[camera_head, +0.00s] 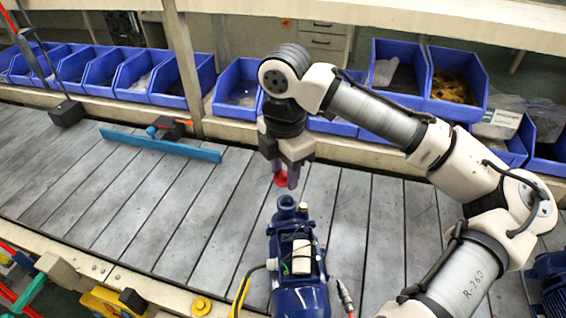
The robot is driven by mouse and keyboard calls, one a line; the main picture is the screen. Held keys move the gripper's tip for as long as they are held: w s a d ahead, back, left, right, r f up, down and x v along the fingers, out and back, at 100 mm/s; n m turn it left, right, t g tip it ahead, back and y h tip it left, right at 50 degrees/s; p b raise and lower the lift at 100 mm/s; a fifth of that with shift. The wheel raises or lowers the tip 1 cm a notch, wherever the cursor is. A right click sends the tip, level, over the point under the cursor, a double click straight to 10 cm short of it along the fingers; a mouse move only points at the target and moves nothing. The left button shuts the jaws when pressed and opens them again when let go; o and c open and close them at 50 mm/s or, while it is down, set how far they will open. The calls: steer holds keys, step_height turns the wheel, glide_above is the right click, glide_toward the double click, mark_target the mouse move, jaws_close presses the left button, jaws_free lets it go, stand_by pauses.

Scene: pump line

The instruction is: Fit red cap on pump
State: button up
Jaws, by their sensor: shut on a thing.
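The blue pump (297,270) stands at the front middle of the slatted bench, with its round port (287,203) facing up at its far end. My gripper (285,178) points down just beyond and above the port. It is shut on the red cap (280,180), which shows between and beside the fingers. The cap appears apart from the port. The fingers hide part of the cap, so its tilt is hard to tell.
Blue bins (240,88) line the back of the bench. A blue bar (160,145) lies at the left near a small red and black tool (172,127). A cable (240,290) and a probe (345,295) flank the pump. The slats (190,215) left of the pump are clear.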

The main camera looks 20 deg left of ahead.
steer(key=shift+w+d, duration=0.15)
steer(key=shift+d, duration=0.1)
steer(key=shift+f, duration=0.1)
steer(key=b, duration=0.5)
glide_above(287, 202)
step_height(287, 202, down, 5)
steer(key=shift+f, duration=0.6)
steer(key=shift+f, duration=0.45)
stand_by(1.0)
steer(key=o, duration=1)
steer(key=shift+r, duration=0.1)
